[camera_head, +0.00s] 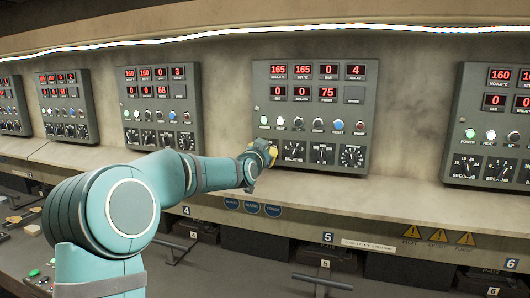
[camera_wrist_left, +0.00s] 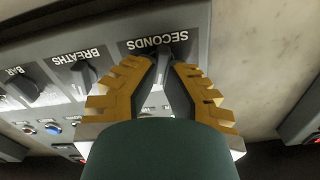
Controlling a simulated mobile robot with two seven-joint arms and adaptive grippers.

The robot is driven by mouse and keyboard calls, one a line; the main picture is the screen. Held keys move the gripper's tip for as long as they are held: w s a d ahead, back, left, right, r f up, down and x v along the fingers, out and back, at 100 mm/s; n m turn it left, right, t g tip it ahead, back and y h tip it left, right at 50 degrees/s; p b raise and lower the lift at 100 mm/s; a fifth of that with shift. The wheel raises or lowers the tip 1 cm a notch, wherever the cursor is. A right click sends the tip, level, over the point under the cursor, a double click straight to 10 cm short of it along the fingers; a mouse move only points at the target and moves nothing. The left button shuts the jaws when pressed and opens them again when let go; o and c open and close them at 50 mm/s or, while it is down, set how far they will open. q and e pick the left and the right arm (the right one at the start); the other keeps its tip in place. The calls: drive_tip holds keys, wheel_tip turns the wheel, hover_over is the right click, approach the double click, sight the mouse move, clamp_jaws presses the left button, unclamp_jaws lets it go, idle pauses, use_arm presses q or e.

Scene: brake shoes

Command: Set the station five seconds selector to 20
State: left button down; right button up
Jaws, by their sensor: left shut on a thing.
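The station 5 panel (camera_head: 313,78) is grey, upright on the wall in the middle of the head view, above the number 5 tag (camera_head: 328,237). In the left wrist view its front appears upside down. The seconds selector (camera_wrist_left: 166,57) is a small dark knob beside the upside-down SECONDS label (camera_wrist_left: 158,42). My left gripper (camera_wrist_left: 167,66) has its yellow fingers on either side of this knob and is shut on it. In the head view my left gripper (camera_head: 265,152) covers the selector, and its pointer setting cannot be read. My right gripper is in neither view.
Next to the selector are the breaths knob (camera_wrist_left: 83,73) and the bar knob (camera_wrist_left: 24,88). A row of buttons and lamps (camera_head: 317,124) sits just above the knobs. Neighbouring panels stand left (camera_head: 160,105) and right (camera_head: 492,130). A ledge (camera_head: 380,200) runs below.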

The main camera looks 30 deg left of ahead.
use_arm(q)
drive_tip(key=shift+r, duration=0.15)
drive_tip(key=c, duration=1)
unclamp_jaws()
drive_tip(key=shift+w, duration=0.1)
drive_tip(key=v, duration=1.2)
